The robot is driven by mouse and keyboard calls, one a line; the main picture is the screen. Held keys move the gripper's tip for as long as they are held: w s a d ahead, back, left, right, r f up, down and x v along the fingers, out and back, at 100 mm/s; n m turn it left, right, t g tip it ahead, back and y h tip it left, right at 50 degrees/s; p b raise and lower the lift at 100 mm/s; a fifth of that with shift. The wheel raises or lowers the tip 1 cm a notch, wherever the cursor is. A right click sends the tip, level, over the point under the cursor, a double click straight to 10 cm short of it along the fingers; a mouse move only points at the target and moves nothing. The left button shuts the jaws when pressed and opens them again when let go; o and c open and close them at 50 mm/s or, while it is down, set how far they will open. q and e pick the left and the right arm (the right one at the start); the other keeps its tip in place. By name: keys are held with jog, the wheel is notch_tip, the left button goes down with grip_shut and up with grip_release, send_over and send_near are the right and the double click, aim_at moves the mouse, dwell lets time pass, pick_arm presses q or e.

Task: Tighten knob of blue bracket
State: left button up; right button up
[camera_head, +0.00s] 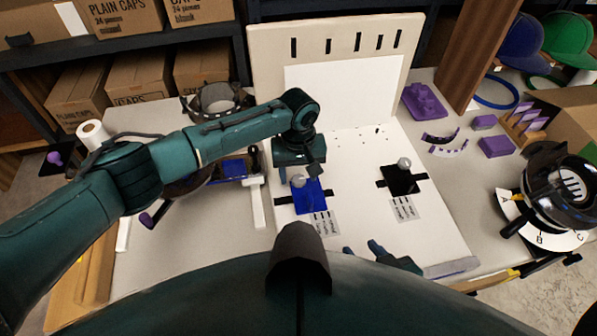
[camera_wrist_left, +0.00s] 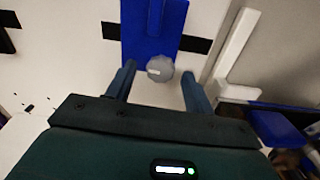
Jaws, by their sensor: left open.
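The blue bracket (camera_head: 309,199) lies flat on the white board, with a black strip across it. Its round grey knob (camera_head: 298,181) also shows in the left wrist view (camera_wrist_left: 160,68). My left gripper (camera_head: 312,172) is over the far end of the bracket. In the left wrist view its two fingers are spread, one on each side of the knob, with gaps and no visible contact. My right gripper (camera_head: 362,247) shows only partly at the board's near edge; its two fingertips look apart and empty.
A black bracket (camera_head: 402,180) with a grey knob lies to the right. An upright panel (camera_head: 335,60) with slots stands behind. Purple parts (camera_head: 424,101) and a round dial device (camera_head: 557,195) are at the right. A white bar (camera_head: 258,203) lies left of the blue bracket.

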pick_arm(q)
jog(key=shift+c, duration=0.4)
jog(key=c, duration=0.9)
pick_arm(e)
jog(key=shift+s+f, duration=0.15)
jog(key=shift+f, duration=0.1)
